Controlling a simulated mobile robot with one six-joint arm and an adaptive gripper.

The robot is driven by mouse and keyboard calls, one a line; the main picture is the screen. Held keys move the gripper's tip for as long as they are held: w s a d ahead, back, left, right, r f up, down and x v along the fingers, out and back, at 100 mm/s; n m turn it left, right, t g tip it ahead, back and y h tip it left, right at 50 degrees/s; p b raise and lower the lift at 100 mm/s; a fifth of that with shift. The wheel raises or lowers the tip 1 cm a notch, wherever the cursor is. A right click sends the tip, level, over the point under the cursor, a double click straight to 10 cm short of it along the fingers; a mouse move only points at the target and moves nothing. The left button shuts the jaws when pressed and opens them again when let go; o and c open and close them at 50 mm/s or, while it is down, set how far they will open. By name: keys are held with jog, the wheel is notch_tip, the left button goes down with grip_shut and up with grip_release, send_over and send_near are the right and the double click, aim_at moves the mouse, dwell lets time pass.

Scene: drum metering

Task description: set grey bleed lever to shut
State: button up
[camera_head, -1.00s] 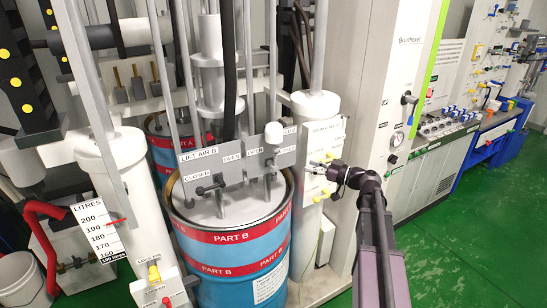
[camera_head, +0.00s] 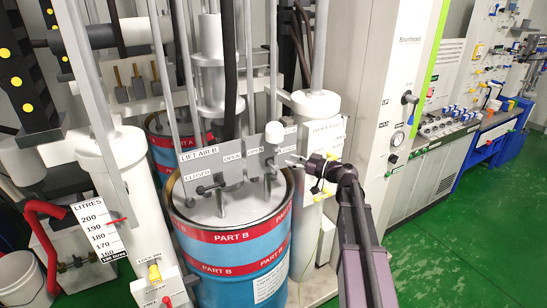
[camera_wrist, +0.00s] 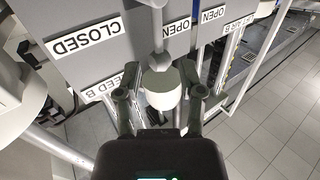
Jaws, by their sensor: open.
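The grey bleed panel (camera_head: 262,146) stands over the blue Part B drum, with an OPEN label at its left in the head view. In the wrist view, its CLOSED label (camera_wrist: 75,42) is at upper left and its OPEN label (camera_wrist: 177,28) at upper middle. A grey lever rod (camera_wrist: 158,22) with a rounded white end (camera_wrist: 160,82) shows beside OPEN. My gripper (camera_head: 291,161) is open at the panel's right side. In the wrist view its fingers (camera_wrist: 158,86) appear on either side of the white end; contact and depth cannot be told.
The lift air panel (camera_head: 208,165) with its dark lever (camera_head: 208,188) adjoins on the left in the head view. The Part B drum (camera_head: 235,250) is below. A white column (camera_head: 313,190) stands close behind my gripper. Green floor (camera_head: 445,255) is clear at right.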

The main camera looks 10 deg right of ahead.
aim_at(276, 165)
jog(key=shift+x, duration=3.25)
